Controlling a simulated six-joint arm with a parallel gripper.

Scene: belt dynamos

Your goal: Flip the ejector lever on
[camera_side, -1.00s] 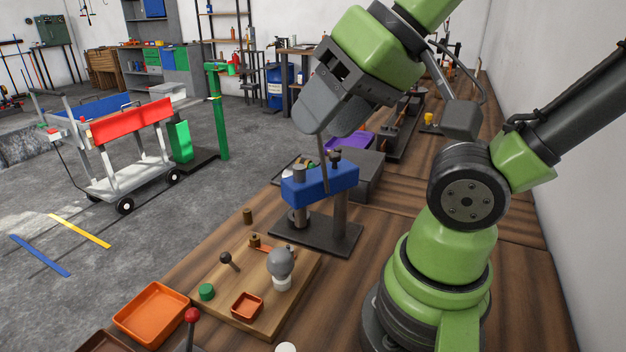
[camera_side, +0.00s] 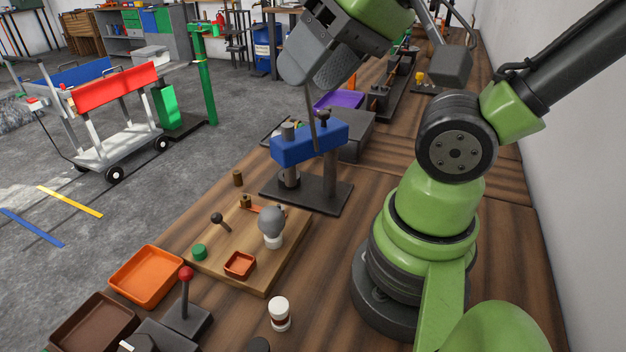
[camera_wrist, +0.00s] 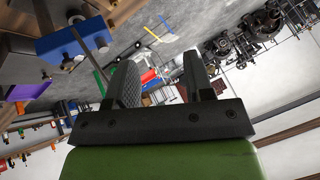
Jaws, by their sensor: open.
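A lever with a red knob (camera_side: 185,274) stands nearly upright on a dark base at the lower left of the side view. A short black-knobbed lever (camera_side: 218,218) leans on the wooden board. A thin grey rod (camera_side: 311,115) slants up from the blue block (camera_side: 295,149) of a press-like stand. I cannot tell which is the ejector lever. My gripper (camera_side: 312,78) is above the blue block, open, with nothing seen between its fingers. The wrist view shows my gripper's two fingers (camera_wrist: 160,78) apart, with the blue block (camera_wrist: 75,42) and rod to their left.
The wooden board (camera_side: 215,262) bears a grey bulb, a small orange tray and a green cap. An orange tray (camera_side: 112,283), a brown tray (camera_side: 62,325) and a white jar (camera_side: 279,315) are nearby. A wall runs along the right.

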